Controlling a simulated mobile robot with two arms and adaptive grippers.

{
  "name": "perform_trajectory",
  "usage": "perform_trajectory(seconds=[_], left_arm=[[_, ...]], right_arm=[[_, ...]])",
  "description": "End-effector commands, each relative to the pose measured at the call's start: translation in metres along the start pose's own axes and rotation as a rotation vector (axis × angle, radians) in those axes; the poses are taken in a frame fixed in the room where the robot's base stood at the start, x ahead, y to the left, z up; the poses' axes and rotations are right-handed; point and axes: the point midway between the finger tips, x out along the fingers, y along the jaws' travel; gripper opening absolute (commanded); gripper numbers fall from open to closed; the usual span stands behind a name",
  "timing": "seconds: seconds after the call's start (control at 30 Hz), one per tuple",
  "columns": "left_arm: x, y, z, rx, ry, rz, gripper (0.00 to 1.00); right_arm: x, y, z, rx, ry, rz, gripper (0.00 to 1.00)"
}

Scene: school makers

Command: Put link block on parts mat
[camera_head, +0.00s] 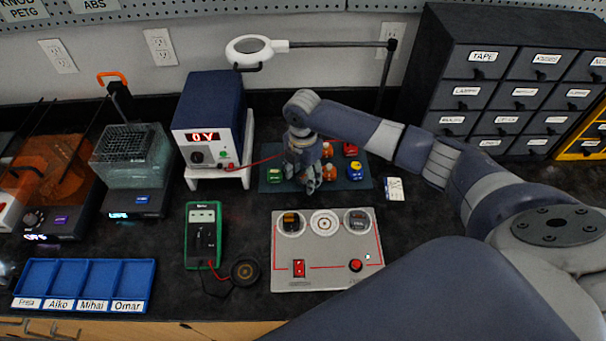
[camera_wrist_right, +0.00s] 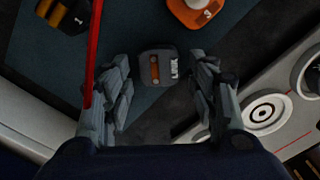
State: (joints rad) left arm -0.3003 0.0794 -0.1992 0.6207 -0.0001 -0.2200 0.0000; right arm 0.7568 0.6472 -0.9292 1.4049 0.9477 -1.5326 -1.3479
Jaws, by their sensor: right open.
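The link block, a small dark grey block with an orange-brown strip and a white label (camera_wrist_right: 157,68), sits on the parts mat between my right gripper's fingers. The parts mat is dark blue-green and flat, in the head view (camera_head: 354,183) and the wrist view (camera_wrist_right: 115,40). My right gripper (camera_wrist_right: 161,95) is open, with a finger on either side of the block and gaps between them. In the head view, the right gripper (camera_head: 310,186) is over the mat's front middle and hides the block. My left gripper is not in view.
Other coloured pieces, including a green one (camera_head: 273,174) and a red one (camera_head: 350,149), stand on the mat. A red lead (camera_wrist_right: 95,50) passes by the left finger. In front lies a grey panel (camera_head: 325,270) with round sockets; the power supply (camera_head: 208,120) stands left.

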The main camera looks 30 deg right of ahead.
Motion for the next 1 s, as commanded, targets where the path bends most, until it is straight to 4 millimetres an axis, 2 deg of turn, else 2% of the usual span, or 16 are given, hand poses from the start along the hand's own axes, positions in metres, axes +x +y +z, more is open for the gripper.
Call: perform_trajectory(seconds=[0.13,0.23,0.5,0.7,0.83,1.0], left_arm=[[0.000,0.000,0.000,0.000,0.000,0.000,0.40],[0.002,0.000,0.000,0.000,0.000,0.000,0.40],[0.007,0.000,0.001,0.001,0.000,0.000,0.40],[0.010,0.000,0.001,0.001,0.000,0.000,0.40],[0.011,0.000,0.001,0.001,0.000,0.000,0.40],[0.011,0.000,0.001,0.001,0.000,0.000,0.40]], right_arm=[[-0.006,0.000,0.001,0.000,-0.001,0.001,0.53],[-0.020,0.001,0.001,0.000,0.000,0.004,0.53],[-0.077,0.001,0.001,0.000,-0.001,0.004,0.53],[-0.110,0.001,0.000,0.000,0.000,0.003,0.53],[-0.121,0.001,0.000,0.000,0.000,0.001,0.53],[-0.124,0.000,0.000,0.000,0.001,-0.001,0.53]])
